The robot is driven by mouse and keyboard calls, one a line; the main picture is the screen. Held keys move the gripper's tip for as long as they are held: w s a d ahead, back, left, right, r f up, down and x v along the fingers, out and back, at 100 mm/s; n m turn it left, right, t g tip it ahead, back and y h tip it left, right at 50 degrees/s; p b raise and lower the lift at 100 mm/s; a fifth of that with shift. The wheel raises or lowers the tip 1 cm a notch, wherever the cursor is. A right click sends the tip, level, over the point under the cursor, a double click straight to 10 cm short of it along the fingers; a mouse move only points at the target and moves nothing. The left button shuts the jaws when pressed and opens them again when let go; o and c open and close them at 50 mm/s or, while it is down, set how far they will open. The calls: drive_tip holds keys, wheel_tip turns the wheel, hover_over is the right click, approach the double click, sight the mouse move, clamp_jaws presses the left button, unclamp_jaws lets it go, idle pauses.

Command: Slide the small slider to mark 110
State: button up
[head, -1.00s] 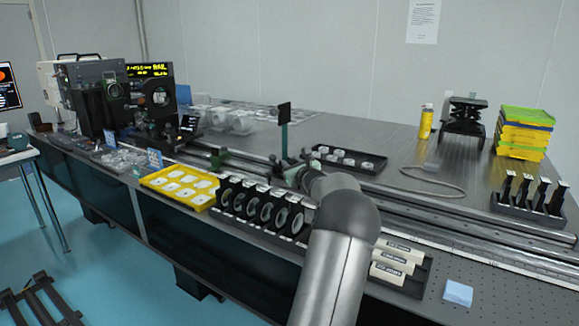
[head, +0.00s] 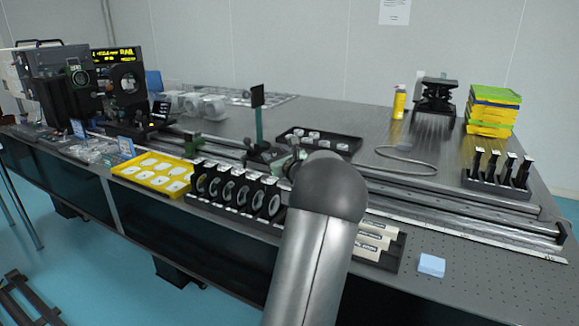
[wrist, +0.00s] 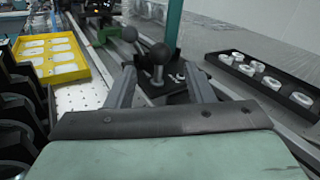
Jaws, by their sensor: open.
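A dark slider carriage (head: 257,154) sits on the long rail and carries a green post with a black plate (head: 257,96). In the wrist view, its black base (wrist: 176,92) bears two round-headed knobs (wrist: 155,52), with the green post (wrist: 173,22) behind. My gripper (wrist: 159,70) is open, with one finger on each side of the knobs. Whether a finger touches them I cannot tell. In the head view my arm hides most of my gripper. The scale strip (head: 480,236) runs along the rail's near side; mark 110 is not readable.
A yellow tray (head: 122,172) and a rack of black ring mounts (head: 193,197) stand at the rail's near side. A black tray with white parts (head: 347,151) lies behind the rail. Another green-topped rail part (head: 190,146) is farther left.

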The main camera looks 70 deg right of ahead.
drive_tip(key=v, duration=1)
drive_tip(key=shift+p, duration=0.4)
